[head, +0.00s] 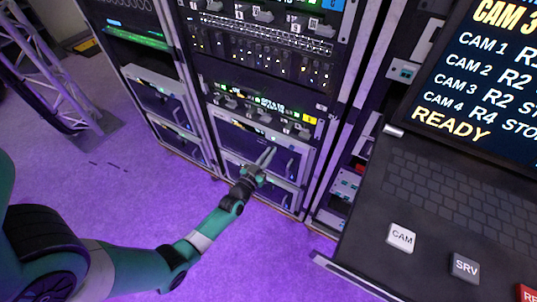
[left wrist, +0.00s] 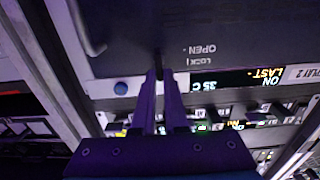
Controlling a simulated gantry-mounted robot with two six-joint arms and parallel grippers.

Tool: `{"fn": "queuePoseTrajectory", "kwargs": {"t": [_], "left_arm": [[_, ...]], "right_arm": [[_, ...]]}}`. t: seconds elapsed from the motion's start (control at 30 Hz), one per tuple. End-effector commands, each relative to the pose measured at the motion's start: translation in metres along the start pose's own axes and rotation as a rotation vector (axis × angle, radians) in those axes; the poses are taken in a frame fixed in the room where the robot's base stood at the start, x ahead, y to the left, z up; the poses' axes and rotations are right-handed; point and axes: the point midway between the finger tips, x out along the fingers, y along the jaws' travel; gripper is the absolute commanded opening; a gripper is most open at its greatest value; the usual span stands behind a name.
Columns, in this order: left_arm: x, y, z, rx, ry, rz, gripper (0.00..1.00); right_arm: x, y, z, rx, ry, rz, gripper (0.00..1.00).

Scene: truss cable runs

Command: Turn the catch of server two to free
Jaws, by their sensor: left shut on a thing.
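My left gripper (head: 267,157) reaches the front of a dark server panel (head: 232,139) low in the middle rack. In the left wrist view its two fingers (left wrist: 160,80) are close together, shut on a small dark catch (left wrist: 158,58). The fingers hide much of the catch, and its exact angle is hard to tell. The labels LOCK and OPEN (left wrist: 200,50) appear upside down beside it on the dark panel. A lit display (left wrist: 235,80) near it shows 35 C, ON and LAST. My right gripper is not in view.
A blue round button (left wrist: 120,88) and a curved handle (left wrist: 92,35) are near the fingers. Another dark panel (head: 275,192) lies below in the same rack. A console keyboard (head: 450,195) with CAM and SRV keys stands at right. The purple floor (head: 110,200) is clear at left.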

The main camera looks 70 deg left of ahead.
Motion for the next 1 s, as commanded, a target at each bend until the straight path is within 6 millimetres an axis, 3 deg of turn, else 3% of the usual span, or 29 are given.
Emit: {"fn": "queuePoseTrajectory", "kwargs": {"t": [0.47,1.0], "left_arm": [[0.000,-0.002,0.002,-0.123,0.001,-0.001,0.00],[0.000,-0.008,0.005,-0.603,0.001,0.000,0.00]], "right_arm": [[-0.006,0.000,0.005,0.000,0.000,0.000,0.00],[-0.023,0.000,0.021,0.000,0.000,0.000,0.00]]}}
